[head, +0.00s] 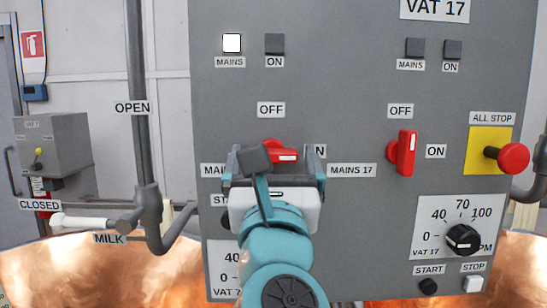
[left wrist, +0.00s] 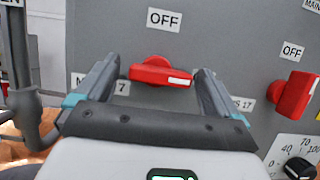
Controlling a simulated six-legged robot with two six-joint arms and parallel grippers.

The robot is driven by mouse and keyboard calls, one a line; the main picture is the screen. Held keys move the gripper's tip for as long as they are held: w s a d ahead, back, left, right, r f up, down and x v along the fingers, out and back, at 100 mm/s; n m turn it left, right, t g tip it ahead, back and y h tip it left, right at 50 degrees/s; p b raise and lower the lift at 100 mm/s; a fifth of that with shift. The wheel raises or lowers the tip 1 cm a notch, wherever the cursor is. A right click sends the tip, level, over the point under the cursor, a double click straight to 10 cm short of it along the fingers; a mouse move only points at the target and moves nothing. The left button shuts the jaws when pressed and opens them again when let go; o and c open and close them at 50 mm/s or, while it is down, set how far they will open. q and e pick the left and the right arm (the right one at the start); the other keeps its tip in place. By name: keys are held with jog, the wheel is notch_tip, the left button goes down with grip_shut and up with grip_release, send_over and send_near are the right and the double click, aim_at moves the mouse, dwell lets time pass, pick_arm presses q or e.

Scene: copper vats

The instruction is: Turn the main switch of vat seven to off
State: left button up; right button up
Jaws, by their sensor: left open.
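The main switch of vat seven (head: 283,155) is a red rotary handle on the grey panel, above a label partly hidden by my gripper. It also shows in the left wrist view (left wrist: 155,71), lying about level, its white-marked end pointing right to the ON side. The OFF label (head: 271,110) is above it. My left gripper (head: 278,160) is open in front of the switch. In the left wrist view its fingers stand on either side of the handle; I cannot tell whether they touch it. My right gripper is not in view.
A second red switch (head: 406,153), by the MAINS 17 label, stands upright on the right. Further right is a red all-stop button (head: 513,158) on a yellow plate. The left MAINS lamp (head: 232,43) is lit white. A grey pipe (head: 138,90) and copper vat (head: 80,270) are left.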

pick_arm(q)
jog(key=shift+s+d, duration=0.1)
jog(key=shift+s, duration=0.05)
jog(key=c, duration=1)
jog(key=shift+c, duration=0.2)
